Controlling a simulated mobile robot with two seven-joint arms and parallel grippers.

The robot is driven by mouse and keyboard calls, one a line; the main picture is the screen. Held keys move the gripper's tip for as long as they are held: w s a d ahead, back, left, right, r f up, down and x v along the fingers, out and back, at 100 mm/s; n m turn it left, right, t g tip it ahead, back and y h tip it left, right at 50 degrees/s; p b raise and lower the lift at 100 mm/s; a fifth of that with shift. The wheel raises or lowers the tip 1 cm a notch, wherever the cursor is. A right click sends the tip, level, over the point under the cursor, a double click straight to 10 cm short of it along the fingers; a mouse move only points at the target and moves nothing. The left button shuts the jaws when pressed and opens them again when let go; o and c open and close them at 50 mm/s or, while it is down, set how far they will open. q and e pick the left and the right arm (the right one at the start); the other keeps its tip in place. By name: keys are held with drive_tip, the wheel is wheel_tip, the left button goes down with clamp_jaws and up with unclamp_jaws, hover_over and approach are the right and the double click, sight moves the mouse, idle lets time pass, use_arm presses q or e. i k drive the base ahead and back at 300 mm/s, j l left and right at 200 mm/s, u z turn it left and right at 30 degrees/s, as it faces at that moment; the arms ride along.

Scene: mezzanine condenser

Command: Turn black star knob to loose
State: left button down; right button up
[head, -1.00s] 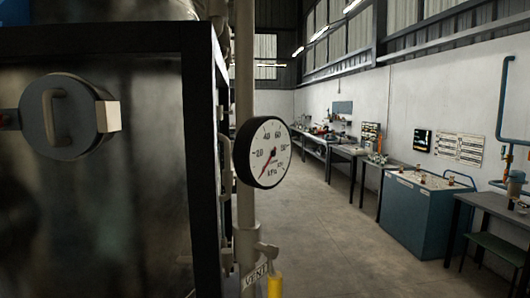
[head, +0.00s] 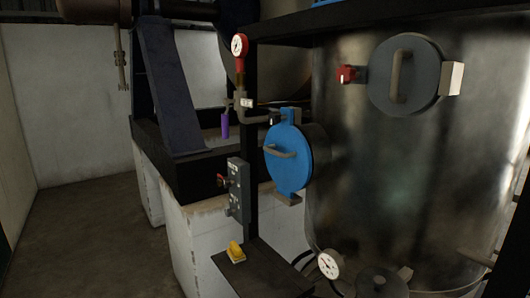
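I cannot make out a black star knob for certain. A dark round lid (head: 385,283) with a small raised centre shows at the bottom edge, partly cut off. A dark grey round hatch cover (head: 378,80) with a bar handle is on the steel tank at the upper right. A red fitting (head: 346,74) sits at its left side. A blue round hatch (head: 286,165) with a handle stands left of the tank, with a small dark piece at its top. Neither of my grippers is in view.
The steel tank (head: 440,180) fills the right side. A grey control box (head: 238,190) with a red switch and a yellow knob (head: 236,251) on a dark ledge are left of it. Gauges show at top (head: 239,45) and bottom (head: 328,264). Floor (head: 95,235) at left is clear.

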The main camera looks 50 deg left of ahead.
sight(274, 118)
drive_tip(key=u, duration=1.55)
